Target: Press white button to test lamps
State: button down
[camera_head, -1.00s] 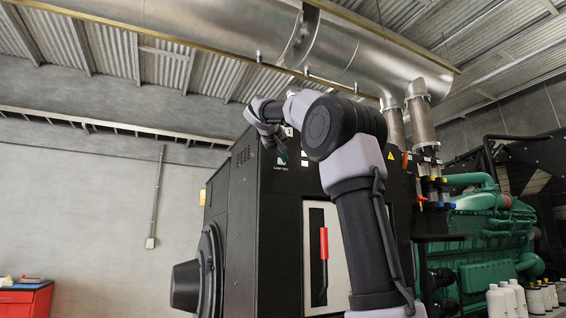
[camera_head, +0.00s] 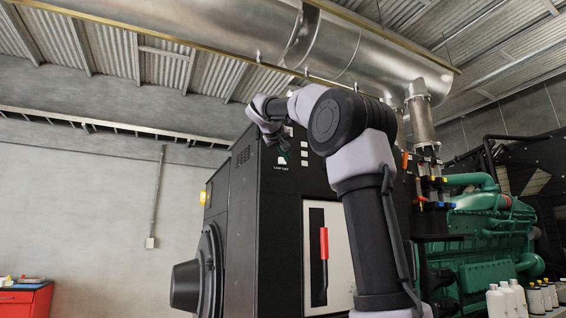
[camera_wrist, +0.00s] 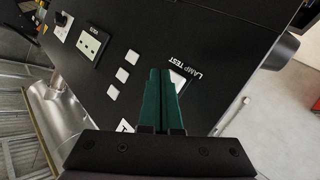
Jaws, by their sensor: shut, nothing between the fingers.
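The white lamp test button (camera_wrist: 179,82) is on the black panel beside the "LAMP TEST" lettering in the wrist view. My gripper's green fingers (camera_wrist: 160,73) are shut and empty, and their tips partly cover the button's left side. I cannot tell whether the tips touch the panel. In the head view, my gripper (camera_head: 285,154) is at the upper front of the black cabinet (camera_head: 282,225), near a white button (camera_head: 282,161) with small lettering below it.
Several white squares (camera_wrist: 122,75) sit left of the fingers, with a meter (camera_wrist: 91,42) beyond. The cabinet has a light door with a red handle (camera_head: 324,243). A green engine (camera_head: 490,240) and white bottles (camera_head: 497,300) are at right; a red tool cabinet (camera_head: 25,300) is at left.

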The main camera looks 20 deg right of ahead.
jog(key=s, duration=0.5)
dwell(0.3)
jog(key=shift+f, duration=0.1)
dwell(0.7)
jog(key=s+a+f+g+y, duration=0.1)
jog(key=s+a+f+y, duration=0.3)
jog(key=s+f, duration=0.4)
jog(key=s+a+f+m+g+y, duration=0.1)
jog(key=s+a+f+y, duration=0.2)
jog(key=f, duration=1.7)
jog(key=s+a+f+g+y, duration=0.1)
jog(key=s+a+f+y, duration=0.3)
jog(key=s+f, duration=0.9)
jog(key=s+a, duration=0.1)
jog(key=a, duration=0.2)
jog(key=shift+a+f+g+y, duration=0.25)
jog(key=shift+f+g+y, duration=0.05)
jog(key=shift+f+g, duration=0.1)
jog(key=shift+w, duration=0.1)
